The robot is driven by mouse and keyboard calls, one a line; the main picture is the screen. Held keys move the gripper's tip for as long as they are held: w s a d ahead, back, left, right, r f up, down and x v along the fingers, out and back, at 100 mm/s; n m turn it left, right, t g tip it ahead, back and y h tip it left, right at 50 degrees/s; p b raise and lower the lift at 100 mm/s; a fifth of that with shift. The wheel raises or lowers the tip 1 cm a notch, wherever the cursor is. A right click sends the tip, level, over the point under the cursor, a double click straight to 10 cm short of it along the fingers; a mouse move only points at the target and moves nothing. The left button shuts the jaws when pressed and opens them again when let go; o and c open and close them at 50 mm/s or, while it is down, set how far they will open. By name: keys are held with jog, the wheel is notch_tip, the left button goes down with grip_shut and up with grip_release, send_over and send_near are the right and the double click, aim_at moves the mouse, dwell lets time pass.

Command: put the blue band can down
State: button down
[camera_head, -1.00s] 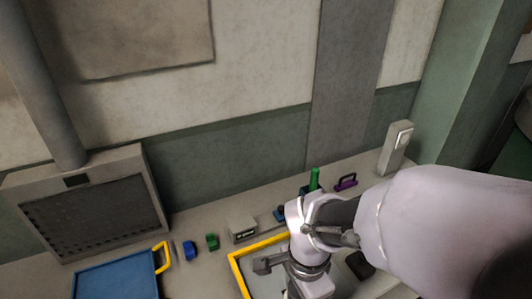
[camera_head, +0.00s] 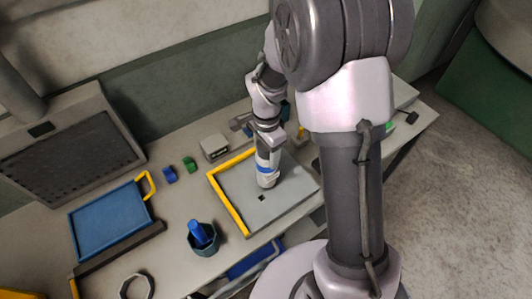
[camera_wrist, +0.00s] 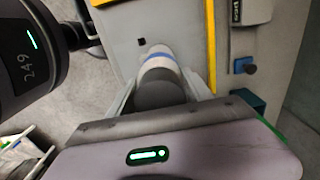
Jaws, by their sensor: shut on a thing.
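My gripper (camera_head: 266,157) is shut on the blue band can (camera_head: 267,181), a white and grey can with a blue stripe. The can hangs upright below my gripper, over the grey plate of a yellow-edged tray (camera_head: 288,203). I cannot tell whether its bottom touches the plate. In the wrist view the can (camera_wrist: 158,64) sits between the two pale fingers of my gripper (camera_wrist: 161,86), in front of the grey plate (camera_wrist: 185,18). Its near part is dark grey.
A blue tray (camera_head: 108,222) with a yellow handle lies left. A dark cup (camera_head: 203,243) holding a blue thing stands at the front. Small blue (camera_head: 169,174) and green (camera_head: 190,164) blocks and a grey box (camera_head: 214,147) stand behind. The plate around the can looks mostly clear.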

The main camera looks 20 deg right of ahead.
jog(key=shift+w+f, duration=0.1)
jog(key=shift+f, duration=0.8)
jog(key=shift+f, duration=0.15)
jog(key=shift+c, duration=2.1)
grip_release()
